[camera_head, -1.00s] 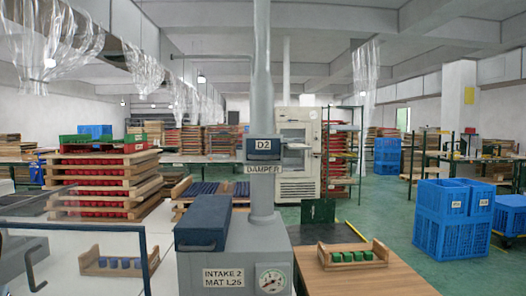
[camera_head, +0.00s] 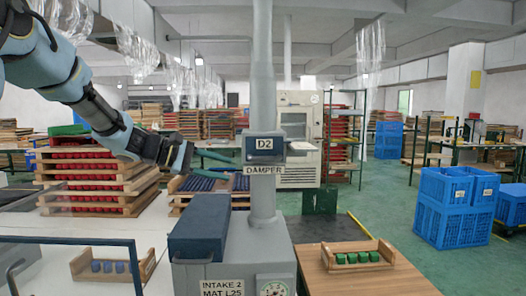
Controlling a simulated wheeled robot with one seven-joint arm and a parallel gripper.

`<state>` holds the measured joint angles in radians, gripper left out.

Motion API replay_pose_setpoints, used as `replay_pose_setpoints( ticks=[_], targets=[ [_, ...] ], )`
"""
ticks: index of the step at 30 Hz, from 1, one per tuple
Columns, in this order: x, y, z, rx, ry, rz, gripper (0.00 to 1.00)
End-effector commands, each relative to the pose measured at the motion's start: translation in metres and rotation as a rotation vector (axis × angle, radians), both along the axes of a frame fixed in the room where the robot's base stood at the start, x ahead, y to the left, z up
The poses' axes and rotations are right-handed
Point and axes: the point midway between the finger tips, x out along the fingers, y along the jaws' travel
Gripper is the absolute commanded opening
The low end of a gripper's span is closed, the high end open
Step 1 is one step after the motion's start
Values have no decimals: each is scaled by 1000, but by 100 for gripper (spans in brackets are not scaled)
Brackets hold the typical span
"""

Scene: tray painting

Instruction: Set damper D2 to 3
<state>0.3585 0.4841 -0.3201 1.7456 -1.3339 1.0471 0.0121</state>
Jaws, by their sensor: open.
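Damper D2 is a dark blue-grey box labelled D2 (camera_head: 264,146) on a grey vertical pipe (camera_head: 263,75), with a DAMPER plate (camera_head: 264,170) below it. A pale part (camera_head: 300,146) sticks out from its right side. No setting numbers are readable. My arm reaches in from the upper left. My gripper (camera_head: 218,156) is open, with teal fingers pointing right toward the left side of the D2 box. The fingertips are close to the box; whether they touch it is not clear. Nothing shows between the fingers.
Below stands a grey cabinet marked INTAKE 2 MAT L25 (camera_head: 222,286), with a gauge (camera_head: 273,289) and a dark blue box (camera_head: 199,227). Stacked trays of red pieces (camera_head: 95,180) stand behind my arm. A tray of green blocks (camera_head: 345,256) is at right, near blue crates (camera_head: 447,222).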

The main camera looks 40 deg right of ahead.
Motion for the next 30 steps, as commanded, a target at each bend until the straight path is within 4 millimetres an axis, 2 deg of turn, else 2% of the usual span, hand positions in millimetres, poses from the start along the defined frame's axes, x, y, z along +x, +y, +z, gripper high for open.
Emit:
replay_pose_setpoints(
  ticks=[1,3,6,11,21,25,30],
  targets=[
    [0,-12,15,-46,25,-4,47],
    [-1,-23,28,-90,51,-9,47],
    [-3,-32,34,-114,65,-10,47],
    [-11,-50,31,-113,65,-11,47],
    [-31,-105,18,-111,63,-10,47],
    [-35,-118,14,-111,64,-8,47],
    [-38,-125,11,-111,61,-7,47]
  ],
)
